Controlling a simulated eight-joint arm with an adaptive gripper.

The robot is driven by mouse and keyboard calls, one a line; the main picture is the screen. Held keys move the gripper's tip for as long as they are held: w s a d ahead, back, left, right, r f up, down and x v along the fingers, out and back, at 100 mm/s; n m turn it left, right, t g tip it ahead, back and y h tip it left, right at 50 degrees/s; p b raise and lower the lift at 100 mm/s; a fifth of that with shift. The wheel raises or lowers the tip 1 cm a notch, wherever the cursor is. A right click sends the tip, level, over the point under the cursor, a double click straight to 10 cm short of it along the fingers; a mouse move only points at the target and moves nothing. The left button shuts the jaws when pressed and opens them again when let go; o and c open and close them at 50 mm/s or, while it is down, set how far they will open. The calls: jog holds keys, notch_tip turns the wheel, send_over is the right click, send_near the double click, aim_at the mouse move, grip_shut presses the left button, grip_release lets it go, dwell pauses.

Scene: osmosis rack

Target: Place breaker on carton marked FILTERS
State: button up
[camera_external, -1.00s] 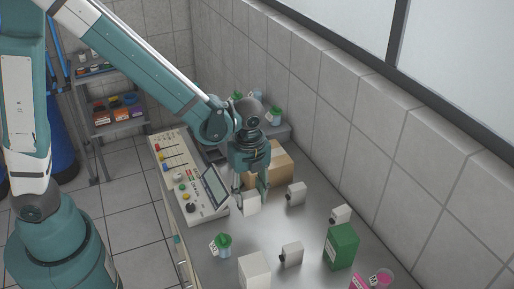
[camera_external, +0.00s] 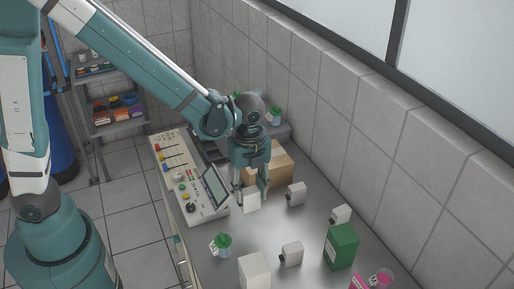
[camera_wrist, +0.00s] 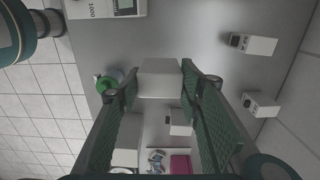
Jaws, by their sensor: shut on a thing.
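My gripper (camera_external: 252,190) is shut on a white box-shaped breaker (camera_external: 251,202), beside the control panel. In the wrist view the breaker (camera_wrist: 160,77) sits between the fingertips of my gripper (camera_wrist: 158,84). Whether the breaker touches the bench cannot be told. A brown carton (camera_external: 283,163) stands just behind my gripper and is partly hidden by it. A green carton (camera_external: 341,247) with a white label stands at the front right. No FILTERS lettering is readable on either carton.
Similar white breakers with dark knobs stand at right (camera_external: 296,194), (camera_external: 341,215) and in front (camera_external: 291,254). A green-capped bottle (camera_external: 223,245), a white box (camera_external: 254,271) and a pink item (camera_external: 381,279) are near the front. The sloped control panel (camera_external: 189,183) lies left.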

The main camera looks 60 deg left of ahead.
jog(key=w+a+r+p, duration=0.1)
jog(key=w+a+r, duration=0.4)
jog(key=w+a, duration=0.3)
jog(key=w+a+r+p, duration=0.1)
jog(key=w+a+r, duration=0.4)
jog(key=a, duration=0.9)
jog(key=w, duration=0.2)
jog(key=shift+w+p, duration=0.3)
jog(key=shift+w, duration=0.1)
jog(key=shift+f, duration=2.85)
jog(key=shift+f, duration=2.05)
jog(key=shift+f, duration=0.2)
